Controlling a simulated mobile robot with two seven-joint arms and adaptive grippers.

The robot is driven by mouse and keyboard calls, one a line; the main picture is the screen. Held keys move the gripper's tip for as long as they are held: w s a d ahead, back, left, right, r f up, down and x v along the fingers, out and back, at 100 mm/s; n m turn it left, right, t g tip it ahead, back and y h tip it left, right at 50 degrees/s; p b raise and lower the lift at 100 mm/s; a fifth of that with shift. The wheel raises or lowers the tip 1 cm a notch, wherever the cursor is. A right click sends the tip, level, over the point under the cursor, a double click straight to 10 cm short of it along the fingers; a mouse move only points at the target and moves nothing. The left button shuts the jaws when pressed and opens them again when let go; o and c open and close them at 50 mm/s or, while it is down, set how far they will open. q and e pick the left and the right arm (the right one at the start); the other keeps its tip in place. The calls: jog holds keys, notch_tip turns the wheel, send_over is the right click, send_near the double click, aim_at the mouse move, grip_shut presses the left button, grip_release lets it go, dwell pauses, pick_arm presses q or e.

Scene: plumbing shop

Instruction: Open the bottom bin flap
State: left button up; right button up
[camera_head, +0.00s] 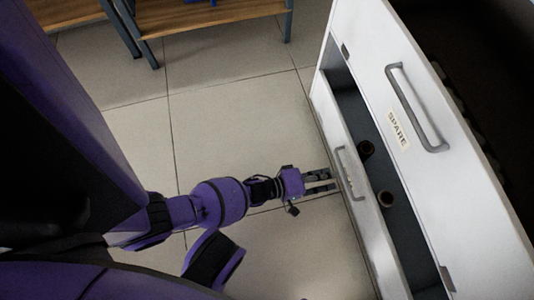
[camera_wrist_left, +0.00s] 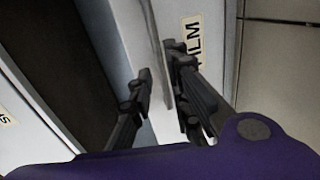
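The white bottom bin flap (camera_head: 366,215) is tilted outward at the right of the head view, with an open gap behind its top edge. Its grey bar handle (camera_head: 350,172) is on the outer face. My left gripper (camera_head: 328,181) is at this handle, its two fingers spread apart. In the left wrist view the fingers (camera_wrist_left: 160,88) stand on either side of the grey handle bar (camera_wrist_left: 156,45), with a gap visible; firm contact cannot be told. A partly hidden label (camera_wrist_left: 192,38) is beside the right finger. My right gripper is not in view.
Above is a closed white flap with a SPARE label (camera_head: 398,129) and its own grey handle (camera_head: 418,108). Two small round fittings (camera_head: 386,199) lie inside the open bin. A wooden-topped bench (camera_head: 215,18) stands at the back. The tiled floor (camera_head: 225,120) between is clear.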

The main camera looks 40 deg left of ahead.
aim_at(345, 174)
pick_arm(q)
jog(key=b+x, duration=0.2)
jog(key=x, duration=0.4)
jog(key=shift+w+d+b, duration=0.1)
jog(key=shift+w+b, duration=0.15)
jog(key=shift+b, duration=0.05)
grip_shut()
